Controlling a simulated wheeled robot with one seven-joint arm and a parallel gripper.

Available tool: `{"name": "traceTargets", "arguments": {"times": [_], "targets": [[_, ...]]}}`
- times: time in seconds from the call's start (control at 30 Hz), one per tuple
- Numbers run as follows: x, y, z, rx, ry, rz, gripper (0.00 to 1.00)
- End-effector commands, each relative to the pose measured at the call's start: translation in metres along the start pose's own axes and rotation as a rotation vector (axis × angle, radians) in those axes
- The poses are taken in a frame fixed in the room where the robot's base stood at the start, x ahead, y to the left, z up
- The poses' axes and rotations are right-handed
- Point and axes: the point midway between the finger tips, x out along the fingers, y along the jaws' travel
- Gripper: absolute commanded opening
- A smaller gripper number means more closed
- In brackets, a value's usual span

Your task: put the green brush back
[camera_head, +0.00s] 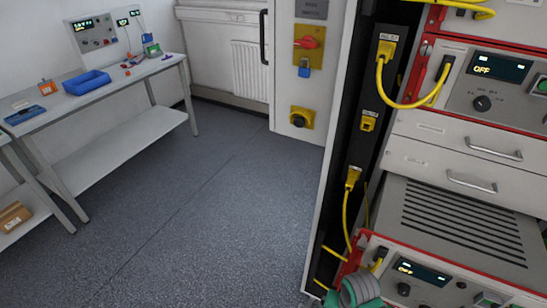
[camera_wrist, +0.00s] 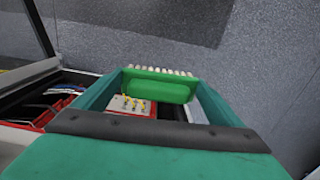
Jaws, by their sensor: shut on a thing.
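The green brush (camera_wrist: 158,86) is in the wrist view, with a row of pale bristles along its far edge. My gripper (camera_wrist: 160,94) is shut on it, with a teal finger at each side. Dark floor shows beyond the brush, and part of a red-edged cabinet shows behind and below it. In the head view a teal and grey part of my arm (camera_head: 355,292) shows at the bottom edge, in front of the rack's lower unit. The brush cannot be made out there.
The open rack (camera_head: 460,170) with yellow cables fills the right. Its white side edge (camera_head: 335,140) stands upright beside the floor. A workbench (camera_head: 110,88) at the back left holds a blue tray (camera_head: 87,82) and small items. The grey floor (camera_head: 200,200) between is clear.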

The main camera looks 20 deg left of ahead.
Motion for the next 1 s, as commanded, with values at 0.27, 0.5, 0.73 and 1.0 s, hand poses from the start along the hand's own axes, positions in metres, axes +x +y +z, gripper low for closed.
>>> {"name": "traceTargets", "arguments": {"times": [0.27, 0.5, 0.73, 1.0], "targets": [[0.125, -0.032, -0.01, -0.012, -0.007, -0.001, 0.69], [0.192, -0.048, -0.018, -0.019, -0.003, 0.001, 0.69], [0.23, -0.057, -0.022, -0.023, -0.001, 0.001, 0.69], [0.23, -0.055, -0.023, -0.025, 0.002, 0.002, 0.69]]}}
